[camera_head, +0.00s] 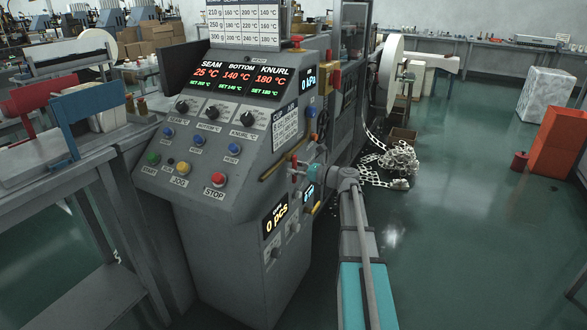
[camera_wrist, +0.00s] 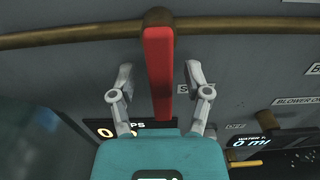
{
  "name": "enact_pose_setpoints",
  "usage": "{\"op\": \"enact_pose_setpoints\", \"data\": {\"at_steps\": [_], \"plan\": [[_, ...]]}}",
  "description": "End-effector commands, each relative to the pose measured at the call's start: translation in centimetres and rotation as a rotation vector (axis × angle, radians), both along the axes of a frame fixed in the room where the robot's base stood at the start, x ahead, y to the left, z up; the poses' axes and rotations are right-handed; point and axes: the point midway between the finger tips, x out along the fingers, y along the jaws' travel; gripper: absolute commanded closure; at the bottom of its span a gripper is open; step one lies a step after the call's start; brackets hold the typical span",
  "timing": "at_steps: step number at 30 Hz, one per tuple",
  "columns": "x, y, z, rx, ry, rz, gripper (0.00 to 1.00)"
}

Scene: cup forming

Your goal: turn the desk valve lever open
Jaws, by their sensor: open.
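The red valve lever (camera_wrist: 160,60) shows large in the wrist view. Its upper end sits at a brass fitting (camera_wrist: 158,17) on a brass pipe (camera_wrist: 70,36), and it lies across the line of the pipe. My gripper (camera_wrist: 159,76) is open, with one finger on each side of the lever and a visible gap on both sides. In the head view my gripper (camera_head: 305,171) is at the right side of the grey control console, and the lever (camera_head: 294,160) is a small red piece beside it. The lever's lower end comes close to my gripper's body.
The grey console (camera_head: 235,250) stands close on the left, with red, blue and green buttons and lit displays.

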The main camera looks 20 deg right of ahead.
Motion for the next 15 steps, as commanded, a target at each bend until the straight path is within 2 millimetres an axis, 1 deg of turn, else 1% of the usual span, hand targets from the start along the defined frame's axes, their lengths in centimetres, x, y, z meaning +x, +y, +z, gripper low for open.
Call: {"op": "enact_pose_setpoints", "data": {"at_steps": [10, 14, 15], "plan": [[0.15, 0.12, 0.00, 0.000, 0.000, 0.000, 0.37], [0.13, 0.11, 0.00, 0.000, 0.000, 0.000, 0.61], [0.13, 0.11, 0.00, 0.000, 0.000, 0.000, 0.69]]}}
